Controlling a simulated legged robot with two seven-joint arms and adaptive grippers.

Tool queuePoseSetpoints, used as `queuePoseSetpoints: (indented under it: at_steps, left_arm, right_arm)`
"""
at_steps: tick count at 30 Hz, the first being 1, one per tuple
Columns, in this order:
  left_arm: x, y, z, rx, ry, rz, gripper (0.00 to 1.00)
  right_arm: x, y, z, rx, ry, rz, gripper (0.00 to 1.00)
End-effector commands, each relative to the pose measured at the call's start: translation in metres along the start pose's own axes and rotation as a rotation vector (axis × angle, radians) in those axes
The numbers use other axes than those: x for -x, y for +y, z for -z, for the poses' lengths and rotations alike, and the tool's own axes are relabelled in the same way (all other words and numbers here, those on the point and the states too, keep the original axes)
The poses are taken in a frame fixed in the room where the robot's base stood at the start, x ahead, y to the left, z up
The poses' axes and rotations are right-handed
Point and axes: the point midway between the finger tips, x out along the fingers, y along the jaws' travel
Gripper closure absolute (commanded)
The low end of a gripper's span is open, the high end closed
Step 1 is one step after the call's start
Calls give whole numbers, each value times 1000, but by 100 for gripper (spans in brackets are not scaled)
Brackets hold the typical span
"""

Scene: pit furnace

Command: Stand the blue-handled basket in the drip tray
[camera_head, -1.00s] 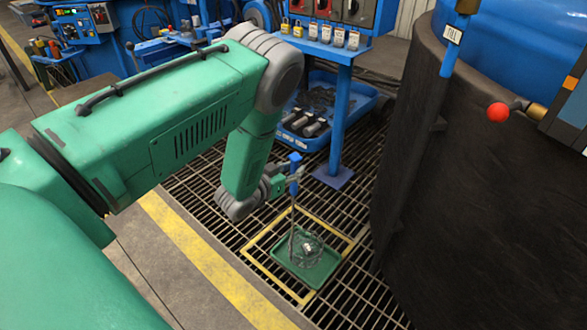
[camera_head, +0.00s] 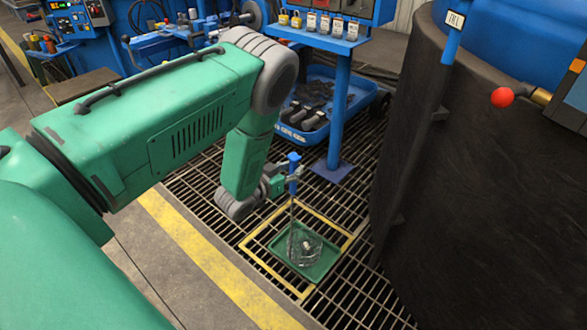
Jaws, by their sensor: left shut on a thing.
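The basket (camera_head: 304,245) is a small round wire basket with a thin upright stem and a blue handle (camera_head: 294,161) at the top. Something small and light-coloured lies in it. My left gripper (camera_head: 295,175) is shut on the handle, and the stem hangs almost upright below it. The green drip tray (camera_head: 322,266) lies on the floor grating inside a yellow-marked square. The basket shows within the tray's outline; whether its bottom touches the tray I cannot tell. My right gripper is not in view.
A large dark furnace wall (camera_head: 455,190) rises close on the right, with a red ball knob (camera_head: 502,97) sticking out. A blue post (camera_head: 339,110) and a blue cart (camera_head: 320,105) stand behind the tray. Open grating (camera_head: 350,305) lies in front of it.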

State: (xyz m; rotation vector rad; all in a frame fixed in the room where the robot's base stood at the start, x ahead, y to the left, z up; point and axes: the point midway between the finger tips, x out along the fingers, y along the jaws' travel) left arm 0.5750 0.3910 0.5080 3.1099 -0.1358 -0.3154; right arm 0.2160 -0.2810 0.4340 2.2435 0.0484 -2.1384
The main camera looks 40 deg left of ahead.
Motion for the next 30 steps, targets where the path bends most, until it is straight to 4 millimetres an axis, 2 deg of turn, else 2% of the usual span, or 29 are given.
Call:
queuePoseSetpoints:
  at_steps: [8,30]
  left_arm:
    - [-1,0,3,0,8,-1,100]
    - [-3,0,-8,-1,7,-1,100]
  right_arm:
    - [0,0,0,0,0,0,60]
    - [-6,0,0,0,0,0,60]
